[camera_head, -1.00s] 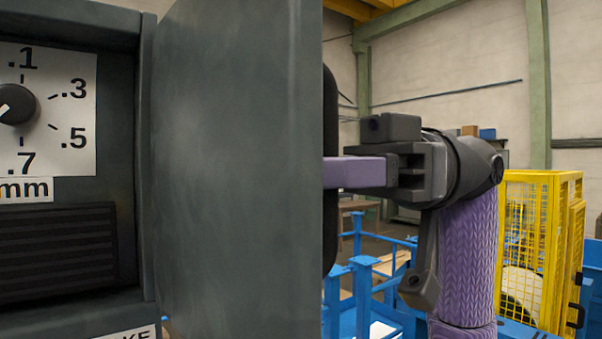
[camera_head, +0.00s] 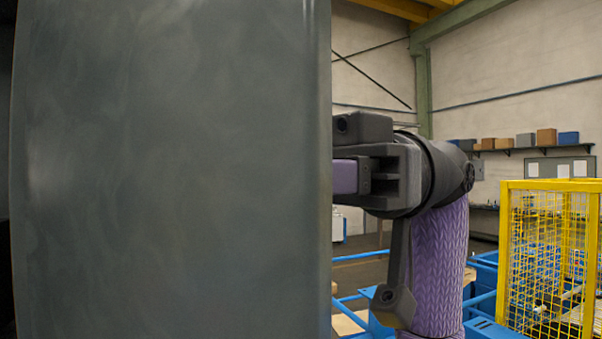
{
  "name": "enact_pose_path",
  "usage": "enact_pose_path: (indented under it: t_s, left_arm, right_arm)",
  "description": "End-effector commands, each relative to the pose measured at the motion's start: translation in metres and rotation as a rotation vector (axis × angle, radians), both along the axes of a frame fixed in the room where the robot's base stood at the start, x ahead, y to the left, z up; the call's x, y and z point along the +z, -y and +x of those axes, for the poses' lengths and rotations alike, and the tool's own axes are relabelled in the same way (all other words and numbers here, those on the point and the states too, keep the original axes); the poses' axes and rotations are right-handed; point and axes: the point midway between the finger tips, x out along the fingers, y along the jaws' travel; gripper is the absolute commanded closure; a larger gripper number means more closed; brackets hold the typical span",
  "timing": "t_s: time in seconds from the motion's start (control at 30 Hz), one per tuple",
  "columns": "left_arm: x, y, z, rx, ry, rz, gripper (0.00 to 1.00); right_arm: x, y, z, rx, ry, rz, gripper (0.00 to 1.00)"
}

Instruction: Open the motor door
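The motor door (camera_head: 172,170) is a dark grey-green metal panel. It stands swung open and fills the left half of the view, its inner face towards me. My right gripper (camera_head: 345,177) is at the door's right edge. Its purple finger part reaches in behind the panel. The fingertips and whatever they touch on the door's far side are hidden, so I cannot tell whether they are shut on anything. My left gripper is not in view.
A yellow mesh cage (camera_head: 548,258) stands at the right. Blue railings and frames (camera_head: 482,285) are low behind my arm. A shelf with several boxes (camera_head: 530,143) is on the far wall. The door blocks the view on the left.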

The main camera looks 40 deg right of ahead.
Motion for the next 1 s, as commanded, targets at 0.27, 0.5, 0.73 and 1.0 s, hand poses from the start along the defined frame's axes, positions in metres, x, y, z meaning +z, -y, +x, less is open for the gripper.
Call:
enact_pose_path:
  t_s: [0.27, 0.5, 0.73, 1.0]
  left_arm:
    - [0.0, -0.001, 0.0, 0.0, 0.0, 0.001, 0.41]
    - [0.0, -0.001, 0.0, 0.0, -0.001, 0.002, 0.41]
    - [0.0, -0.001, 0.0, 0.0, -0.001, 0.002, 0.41]
    - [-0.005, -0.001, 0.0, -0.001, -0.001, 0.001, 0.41]
  right_arm:
    - [0.0, -0.001, 0.001, -0.003, -0.001, -0.001, 1.0]
    - [0.0, -0.001, 0.001, -0.002, -0.001, -0.001, 0.58]
    - [0.0, 0.0, 0.001, -0.001, 0.0, -0.001, 0.38]
    - [-0.001, 0.014, 0.001, -0.002, 0.0, 0.002, 0.38]
